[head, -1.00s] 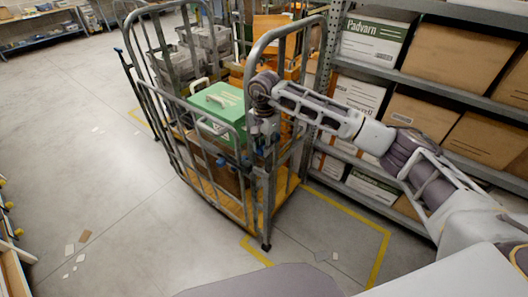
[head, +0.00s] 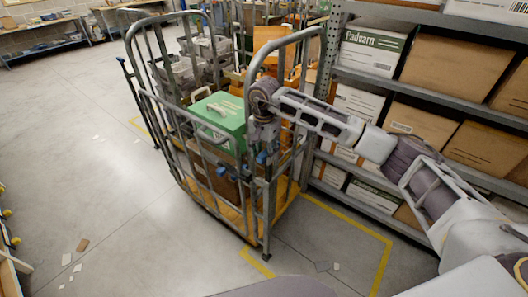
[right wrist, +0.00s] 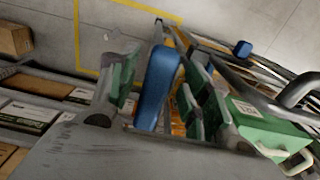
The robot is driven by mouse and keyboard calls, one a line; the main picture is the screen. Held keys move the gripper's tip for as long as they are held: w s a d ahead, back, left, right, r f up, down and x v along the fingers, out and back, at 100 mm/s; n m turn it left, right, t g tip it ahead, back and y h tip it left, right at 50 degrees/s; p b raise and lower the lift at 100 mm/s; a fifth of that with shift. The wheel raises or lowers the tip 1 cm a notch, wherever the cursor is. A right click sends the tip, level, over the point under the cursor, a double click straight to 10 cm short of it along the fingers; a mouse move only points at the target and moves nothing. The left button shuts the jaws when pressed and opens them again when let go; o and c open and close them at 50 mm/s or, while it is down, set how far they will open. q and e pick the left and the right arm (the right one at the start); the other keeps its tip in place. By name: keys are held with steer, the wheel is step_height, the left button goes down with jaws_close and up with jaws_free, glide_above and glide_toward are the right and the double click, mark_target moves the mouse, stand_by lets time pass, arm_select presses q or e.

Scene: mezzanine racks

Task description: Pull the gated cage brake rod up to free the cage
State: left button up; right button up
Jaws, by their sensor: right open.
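The gated cage (head: 266,215) is a grey tubular roll cage on a wooden deck, standing upright on the floor. My right gripper (head: 264,138) is at its near right corner post, pointing down. In the right wrist view, the right gripper (right wrist: 157,62) is open, with a green-padded finger on each side of a blue handle (right wrist: 160,85). The handle is between the fingers; I cannot tell whether either pad touches it. In the head view, the gripper and post hide most of the rod. My left gripper is not in view.
A shelf rack with cartons (head: 408,118) stands close on the right. Yellow floor tape (head: 380,262) marks a bay beneath the cage. The floor on the left is mostly clear.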

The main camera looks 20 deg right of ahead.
step_height(320, 180, up, 12)
stand_by(0.7)
stand_by(0.4)
